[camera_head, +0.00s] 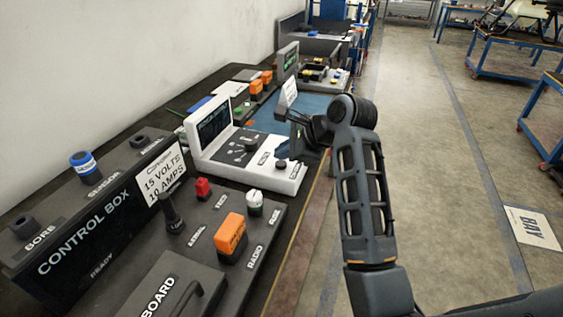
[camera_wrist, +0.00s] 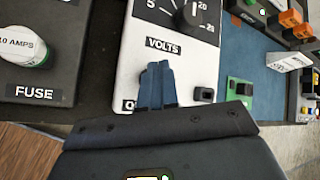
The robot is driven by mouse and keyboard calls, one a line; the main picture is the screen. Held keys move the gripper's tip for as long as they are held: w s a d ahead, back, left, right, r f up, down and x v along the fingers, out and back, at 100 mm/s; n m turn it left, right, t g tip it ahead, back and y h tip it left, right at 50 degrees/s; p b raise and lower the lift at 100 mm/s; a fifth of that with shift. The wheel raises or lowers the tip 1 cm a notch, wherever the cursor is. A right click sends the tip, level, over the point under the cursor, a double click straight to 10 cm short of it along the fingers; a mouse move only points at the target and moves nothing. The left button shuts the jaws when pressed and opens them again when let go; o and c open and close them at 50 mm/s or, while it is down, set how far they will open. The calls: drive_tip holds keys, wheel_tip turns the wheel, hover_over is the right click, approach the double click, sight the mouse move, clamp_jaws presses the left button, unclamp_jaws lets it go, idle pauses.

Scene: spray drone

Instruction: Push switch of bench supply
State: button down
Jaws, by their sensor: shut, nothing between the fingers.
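The bench supply (camera_head: 222,158) is a white unit with a dark upright screen, standing on the dark bench. In the wrist view its white panel (camera_wrist: 125,75) carries a VOLTS dial (camera_wrist: 187,18), and a label starting with "O" is mostly covered by my fingers. A small black part (camera_wrist: 203,94) sits at the panel's right edge; I cannot tell whether it is the switch. My gripper (camera_wrist: 157,68) is shut and empty, its fingertips over the panel below the VOLTS label. In the head view my gripper (camera_head: 281,113) is beyond the unit's right side. Contact is unclear.
A control box (camera_head: 95,235) and a panel with an orange radio part (camera_head: 231,236) stand nearer. A white fuse knob (camera_wrist: 24,45) is left in the wrist view. A blue mat (camera_head: 300,108) and other devices lie beyond.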

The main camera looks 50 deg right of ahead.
sight(284, 165)
drive_tip(key=shift+f, duration=0.15)
drive_tip(key=shift+f, duration=0.3)
drive_tip(key=shift+f, duration=0.2)
idle(0.7)
drive_tip(key=shift+r, duration=0.2)
drive_tip(key=shift+r+p, duration=0.5)
drive_tip(key=shift+p, duration=0.45)
wheel_tip(284, 165, up, 4)
drive_tip(key=p, duration=0.5)
drive_tip(key=shift+r, duration=0.95)
